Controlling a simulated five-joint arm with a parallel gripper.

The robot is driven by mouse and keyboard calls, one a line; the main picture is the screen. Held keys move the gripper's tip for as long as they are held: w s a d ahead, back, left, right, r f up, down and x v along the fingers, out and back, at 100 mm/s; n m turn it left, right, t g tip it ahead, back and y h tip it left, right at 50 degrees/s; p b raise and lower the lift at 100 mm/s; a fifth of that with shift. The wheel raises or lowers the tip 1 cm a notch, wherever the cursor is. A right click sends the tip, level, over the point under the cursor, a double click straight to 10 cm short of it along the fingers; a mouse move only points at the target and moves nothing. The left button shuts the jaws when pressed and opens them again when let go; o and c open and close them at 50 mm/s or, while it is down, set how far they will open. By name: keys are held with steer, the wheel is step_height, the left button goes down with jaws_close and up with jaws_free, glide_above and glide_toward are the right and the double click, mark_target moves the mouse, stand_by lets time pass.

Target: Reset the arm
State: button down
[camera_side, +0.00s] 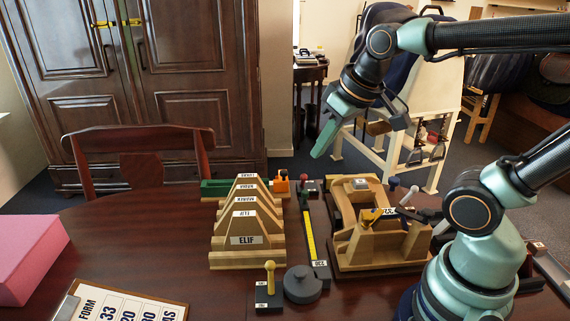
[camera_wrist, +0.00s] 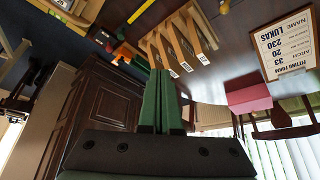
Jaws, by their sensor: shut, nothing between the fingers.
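My gripper (camera_side: 325,137) is raised above the back of the table, in the air and clear of the things on it. Its fingers are shut and point down and to the left in the side view. In the wrist view its green fingers (camera_wrist: 160,92) lie together with nothing between them. My arm reaches in from the right side of the side view.
On the table (camera_side: 160,235) stand wooden saddle trees (camera_side: 240,240) labelled with names, a wooden frame assembly (camera_side: 385,240), a yellow-striped gauge (camera_side: 309,235), a dark round piece (camera_side: 302,284), a clipboard form (camera_side: 125,303) and a pink block (camera_side: 28,258). The table's left part is mostly bare.

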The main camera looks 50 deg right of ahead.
steer(key=shift+s+a+f, duration=0.15)
steer(key=shift+s+a, duration=0.1)
steer(key=shift+s, duration=0.2)
steer(key=shift+s+a+f, duration=0.15)
steer(key=shift+s+a, duration=0.05)
steer(key=shift+s, duration=0.2)
